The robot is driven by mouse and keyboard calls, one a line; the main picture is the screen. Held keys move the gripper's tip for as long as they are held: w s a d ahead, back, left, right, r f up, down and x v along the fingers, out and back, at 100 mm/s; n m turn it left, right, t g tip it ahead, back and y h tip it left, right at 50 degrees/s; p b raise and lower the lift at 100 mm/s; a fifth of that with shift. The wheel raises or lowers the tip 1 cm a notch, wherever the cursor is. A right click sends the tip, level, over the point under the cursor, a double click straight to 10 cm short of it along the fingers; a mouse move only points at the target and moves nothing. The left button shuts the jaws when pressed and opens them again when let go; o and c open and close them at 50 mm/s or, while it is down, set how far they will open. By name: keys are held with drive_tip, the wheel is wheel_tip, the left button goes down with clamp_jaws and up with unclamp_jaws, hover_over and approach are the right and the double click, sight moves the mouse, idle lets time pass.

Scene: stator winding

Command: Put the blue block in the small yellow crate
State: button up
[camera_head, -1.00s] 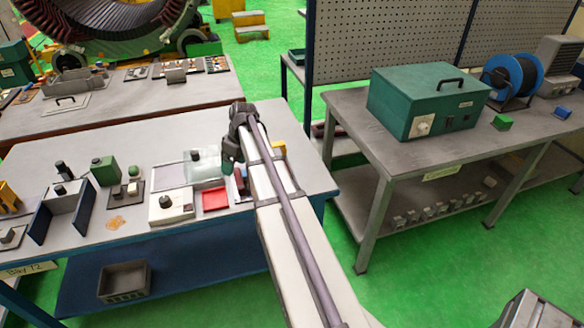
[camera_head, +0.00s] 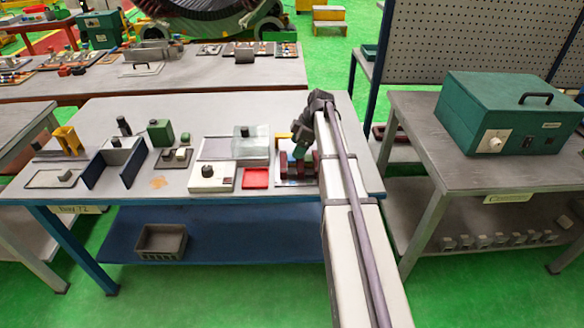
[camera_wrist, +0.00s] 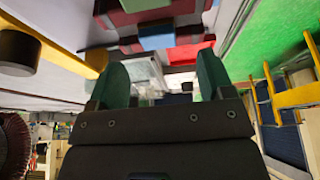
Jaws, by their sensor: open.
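My gripper (camera_head: 301,146) hangs over the right end of the middle bench, above a fixture with dark red blocks (camera_head: 284,168). In the wrist view its two green fingers (camera_wrist: 162,74) stand apart with nothing gripped between them. A blue piece (camera_wrist: 157,36) shows beyond the fingers among red parts; I cannot tell whether it is the blue block. A yellow edge (camera_wrist: 62,42) runs at the left of the wrist view. A small yellow part (camera_head: 280,136) shows beside my gripper in the head view; I cannot tell whether either is the small yellow crate.
The middle bench (camera_head: 125,205) also holds a red tray (camera_head: 256,178), a white box with a dark knob (camera_head: 211,176), a clear block (camera_head: 249,146) and a green block (camera_head: 161,132). A grey crate (camera_head: 162,241) sits on its lower shelf. A large green box (camera_head: 510,112) stands on the right bench.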

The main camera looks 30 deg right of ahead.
drive_tip(key=b+x, duration=0.5)
drive_tip(key=shift+d+f, duration=0.15)
drive_tip(key=shift+f, duration=0.05)
drive_tip(key=shift+r, duration=0.25)
drive_tip(key=c, duration=1.1)
wheel_tip(320, 180, up, 10)
drive_tip(key=p, duration=1)
drive_tip(key=shift+r+p, duration=0.15)
drive_tip(key=shift+p, duration=0.15)
